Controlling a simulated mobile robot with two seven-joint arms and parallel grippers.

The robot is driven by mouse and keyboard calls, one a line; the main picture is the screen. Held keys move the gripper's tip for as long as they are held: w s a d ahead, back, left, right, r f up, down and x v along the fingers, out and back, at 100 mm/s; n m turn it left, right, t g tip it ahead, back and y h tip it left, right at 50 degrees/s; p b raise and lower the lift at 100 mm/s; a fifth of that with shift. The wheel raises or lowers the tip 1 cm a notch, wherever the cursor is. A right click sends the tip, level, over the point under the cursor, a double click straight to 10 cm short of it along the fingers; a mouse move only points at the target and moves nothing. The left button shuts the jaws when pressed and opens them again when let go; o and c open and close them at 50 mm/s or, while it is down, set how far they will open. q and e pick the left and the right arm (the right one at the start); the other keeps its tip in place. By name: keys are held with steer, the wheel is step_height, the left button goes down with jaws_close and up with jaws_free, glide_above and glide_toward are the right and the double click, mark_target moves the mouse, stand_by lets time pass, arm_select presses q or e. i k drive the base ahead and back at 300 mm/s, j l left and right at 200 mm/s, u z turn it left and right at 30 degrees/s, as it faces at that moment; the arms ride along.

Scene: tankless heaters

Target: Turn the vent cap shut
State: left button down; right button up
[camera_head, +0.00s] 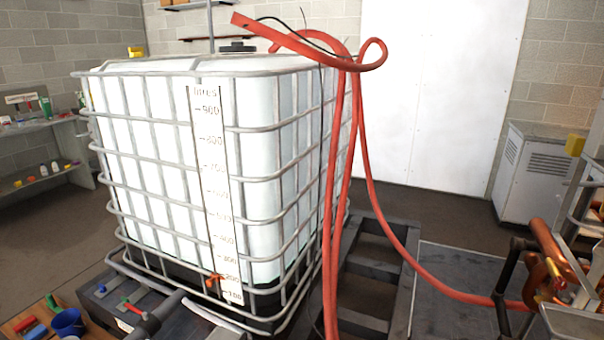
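A large white tank (150,120) in a grey metal cage stands in the left half of the head view. A dark round cap (237,47) sits on its top towards the back. It may be the vent cap; it is too small and far off to tell whether it is open or shut. An orange-red fitting (213,281) shows low on the front of the tank. Neither of my grippers is in view.
A red hose (365,170) loops over the tank's right top and runs down to orange pipework (548,255) at the right. A blue bucket (68,322) and a dark box are at bottom left. A grey cabinet (545,170) stands at right. The floor at far left is clear.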

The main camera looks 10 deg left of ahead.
mark_target(134, 52)
steer(key=j, duration=1.75)
steer(key=k+j, duration=0.15)
steer(key=j, duration=1.65)
steer(key=i+j, duration=0.1)
steer(key=j, duration=0.35)
steer(key=i+j, duration=0.1)
steer(key=j, duration=0.3)
